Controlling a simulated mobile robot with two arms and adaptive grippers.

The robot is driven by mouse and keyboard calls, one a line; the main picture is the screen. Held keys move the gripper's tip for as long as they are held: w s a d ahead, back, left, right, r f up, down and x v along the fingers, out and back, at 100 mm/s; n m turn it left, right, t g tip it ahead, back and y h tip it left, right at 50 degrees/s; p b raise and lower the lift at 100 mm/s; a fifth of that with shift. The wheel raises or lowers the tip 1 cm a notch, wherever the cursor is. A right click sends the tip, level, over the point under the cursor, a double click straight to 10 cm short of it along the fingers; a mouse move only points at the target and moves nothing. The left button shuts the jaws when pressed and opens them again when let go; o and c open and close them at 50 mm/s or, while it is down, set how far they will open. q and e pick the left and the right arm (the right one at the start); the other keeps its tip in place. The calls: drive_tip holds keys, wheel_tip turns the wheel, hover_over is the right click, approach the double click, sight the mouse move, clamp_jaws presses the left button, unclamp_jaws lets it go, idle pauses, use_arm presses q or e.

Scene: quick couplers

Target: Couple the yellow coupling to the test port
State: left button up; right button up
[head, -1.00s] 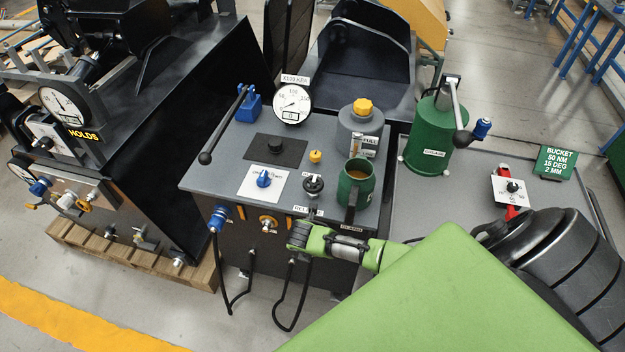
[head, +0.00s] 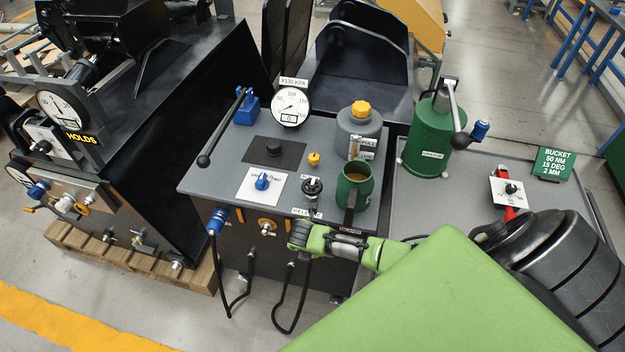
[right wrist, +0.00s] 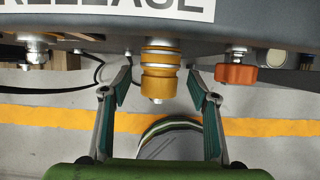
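In the right wrist view a yellow coupling (right wrist: 160,78) sticks out below the edge of the bench panel, under a label reading RELEASE. My right gripper (right wrist: 160,85) is open, with one fingertip on each side of the coupling and a visible gap on both sides. In the head view my right gripper's green-and-black body (head: 312,238) is at the bench's front; its fingers cannot be made out there. A yellow fitting with a silver nose (head: 267,227) shows just left of it. I cannot tell which fitting is the test port. My left gripper is not in view.
A red-orange knob (right wrist: 236,73) and a silver fitting (right wrist: 34,52) flank the coupling. A blue coupling (head: 217,219) with a black hose is on the bench front. A green mug (head: 354,185) stands on the bench near my arm. A machine with several fittings stands left.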

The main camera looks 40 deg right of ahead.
drive_tip(key=shift+s+a+r, duration=0.1)
drive_tip(key=v, duration=1.1)
drive_tip(key=shift+r, duration=0.35)
drive_tip(key=shift+s+a, duration=0.1)
